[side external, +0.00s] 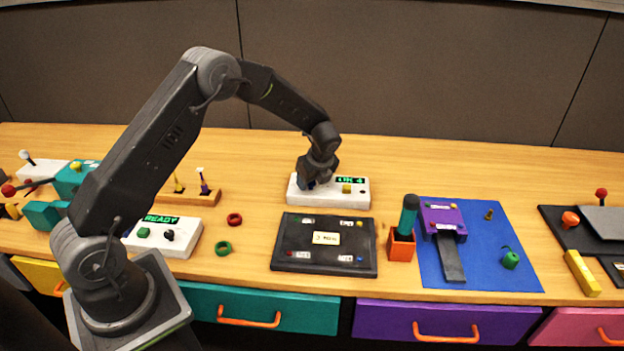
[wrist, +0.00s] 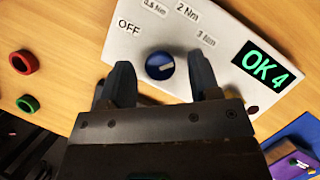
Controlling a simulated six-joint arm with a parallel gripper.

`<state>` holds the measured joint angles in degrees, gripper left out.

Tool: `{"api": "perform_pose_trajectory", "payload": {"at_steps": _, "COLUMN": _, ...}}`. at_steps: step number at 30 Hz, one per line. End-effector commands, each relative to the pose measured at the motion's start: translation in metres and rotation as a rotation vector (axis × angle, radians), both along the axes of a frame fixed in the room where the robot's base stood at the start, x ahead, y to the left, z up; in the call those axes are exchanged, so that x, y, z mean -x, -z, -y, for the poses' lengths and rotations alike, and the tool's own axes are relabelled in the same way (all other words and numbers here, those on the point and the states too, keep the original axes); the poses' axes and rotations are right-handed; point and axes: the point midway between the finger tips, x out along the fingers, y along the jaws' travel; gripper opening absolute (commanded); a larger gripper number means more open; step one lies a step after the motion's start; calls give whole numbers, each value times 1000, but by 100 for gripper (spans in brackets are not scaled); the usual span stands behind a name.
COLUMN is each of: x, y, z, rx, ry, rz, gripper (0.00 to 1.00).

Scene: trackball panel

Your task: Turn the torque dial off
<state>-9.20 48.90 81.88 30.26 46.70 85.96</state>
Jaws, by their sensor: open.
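The torque dial (wrist: 159,65) is a round blue knob with a white pointer mark, on a white box (wrist: 105,50) marked OFF, 0.5 Nm, 2 Nm and 3 Nm. The pointer lies toward the right of the wrist view, away from the OFF label (wrist: 129,27). A green display (wrist: 262,65) on the box reads OK 4. My gripper (wrist: 161,76) is open, with one blue-grey finger on each side of the dial; I cannot tell whether they touch it. In the side view the white box (side external: 328,198) stands at the back, with my gripper (side external: 311,182) over its left end.
A dark panel (side external: 285,262) lies in front of the box. An orange holder (side external: 401,248) with a teal-handled tool stands to its right, beside a blue mat (side external: 505,270). A red ring (side external: 234,213) and a green ring (side external: 217,249) lie left. The table behind the box is clear.

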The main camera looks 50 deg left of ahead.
Motion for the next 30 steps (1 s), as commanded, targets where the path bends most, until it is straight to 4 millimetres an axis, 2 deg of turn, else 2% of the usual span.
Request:
{"api": "perform_pose_trajectory", "payload": {"at_steps": 7, "x": 0, "y": 0, "z": 0, "rx": 0, "ry": 0, "rz": 0, "gripper": 57}}
{"api": "perform_pose_trajectory", "payload": {"at_steps": 22, "x": 0, "y": 0, "z": 0, "rx": 0, "ry": 0, "rz": 0, "gripper": 9}}
{"api": "perform_pose_trajectory", "payload": {"at_steps": 30, "x": 0, "y": 0, "z": 0, "rx": -1, "ry": -25, "rz": -1, "gripper": 8}}
